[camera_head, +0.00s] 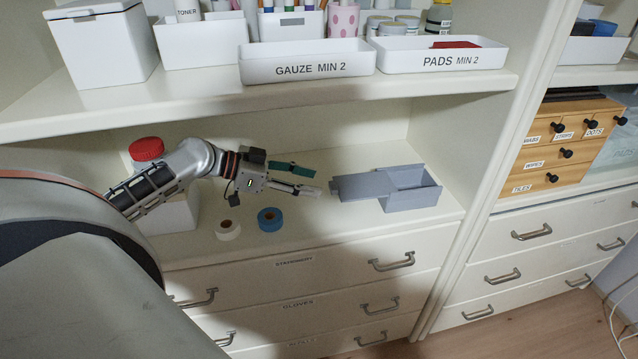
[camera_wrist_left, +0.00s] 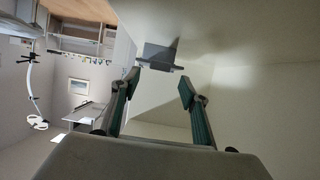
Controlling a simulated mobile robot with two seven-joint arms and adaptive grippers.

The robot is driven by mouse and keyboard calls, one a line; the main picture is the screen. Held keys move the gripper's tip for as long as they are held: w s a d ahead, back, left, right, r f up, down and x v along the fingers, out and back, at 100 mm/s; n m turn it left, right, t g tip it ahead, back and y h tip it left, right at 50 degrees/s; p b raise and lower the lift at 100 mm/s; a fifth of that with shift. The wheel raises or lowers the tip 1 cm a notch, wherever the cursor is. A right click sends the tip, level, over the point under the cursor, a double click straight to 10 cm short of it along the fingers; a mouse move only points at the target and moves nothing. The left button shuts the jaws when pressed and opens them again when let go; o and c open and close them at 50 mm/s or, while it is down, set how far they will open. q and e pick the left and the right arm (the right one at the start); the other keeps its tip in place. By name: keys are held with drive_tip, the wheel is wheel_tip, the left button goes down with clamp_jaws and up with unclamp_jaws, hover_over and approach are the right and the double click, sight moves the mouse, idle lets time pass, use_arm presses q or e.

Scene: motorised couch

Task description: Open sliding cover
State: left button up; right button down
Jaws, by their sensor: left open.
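A grey-blue box (camera_head: 413,197) stands on the shelf, right of my left gripper. Its flat sliding cover (camera_head: 362,186) sticks out past the box's left end, and part of the box's open inside shows at the right. The box also shows in the left wrist view (camera_wrist_left: 158,54), beyond the fingers. My left gripper (camera_head: 314,181) is open and empty, its fingertips pointing right at the cover's outer end with a small gap between. In the left wrist view the two fingers (camera_wrist_left: 160,87) are spread apart. My right gripper is not in view.
A white tape roll (camera_head: 228,230) and a blue tape roll (camera_head: 270,219) lie on the shelf below my gripper. A red-lidded jar (camera_head: 147,150) stands behind my left arm. The upper shelf (camera_head: 215,98) with white bins overhangs. Shelf around the box is clear.

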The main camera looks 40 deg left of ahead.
use_arm(q)
drive_tip(key=v, duration=0.3)
drive_tip(key=shift+d, duration=0.1)
idle(0.6)
